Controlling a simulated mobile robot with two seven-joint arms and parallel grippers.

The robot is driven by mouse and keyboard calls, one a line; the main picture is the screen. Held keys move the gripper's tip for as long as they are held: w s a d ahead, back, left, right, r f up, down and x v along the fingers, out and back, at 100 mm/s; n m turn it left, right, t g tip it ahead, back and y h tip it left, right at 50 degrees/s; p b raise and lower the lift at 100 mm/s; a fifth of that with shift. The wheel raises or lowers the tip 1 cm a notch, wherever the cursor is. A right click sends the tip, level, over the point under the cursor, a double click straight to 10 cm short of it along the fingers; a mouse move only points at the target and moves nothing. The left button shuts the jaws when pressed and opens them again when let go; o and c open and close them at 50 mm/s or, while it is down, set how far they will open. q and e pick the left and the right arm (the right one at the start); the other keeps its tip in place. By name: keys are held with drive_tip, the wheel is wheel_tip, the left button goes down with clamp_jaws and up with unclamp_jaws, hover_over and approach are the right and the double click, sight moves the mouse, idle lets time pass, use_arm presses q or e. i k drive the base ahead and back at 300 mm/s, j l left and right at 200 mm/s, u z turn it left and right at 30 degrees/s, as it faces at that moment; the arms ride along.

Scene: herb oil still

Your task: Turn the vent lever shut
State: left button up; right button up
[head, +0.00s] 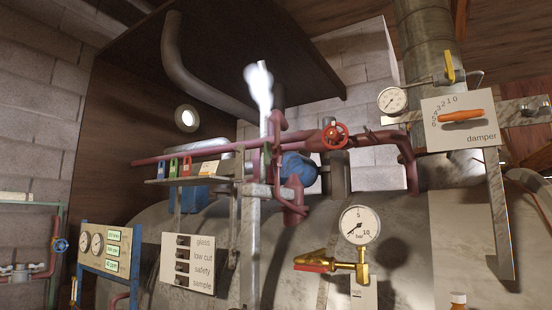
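No lever carries a readable "vent" label, so I cannot tell which one is the vent lever. A yellow lever (450,66) stands upright on a thin pipe at the upper right, beside a small round gauge (392,100). A red-handled lever (314,266) lies nearly level on a brass valve (345,265) below the bar gauge (360,225). An orange lever (462,116) lies nearly level on the white damper plate (459,140), beside its number scale. Neither of my grippers is in view.
A bright white plume (259,84) shows above a pale upright pipe. A red handwheel (334,134) sits on red piping. A small shelf with colored tags (180,166) and a labelled switch panel (188,263) stand left of centre.

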sight(268, 154)
drive_tip(key=i+j+z, duration=0.35)
drive_tip(key=j, duration=0.25)
drive_tip(key=i+j+z, duration=0.15)
drive_tip(key=j, duration=0.15)
drive_tip(key=i+j+z, duration=0.15)
drive_tip(key=j, duration=0.2)
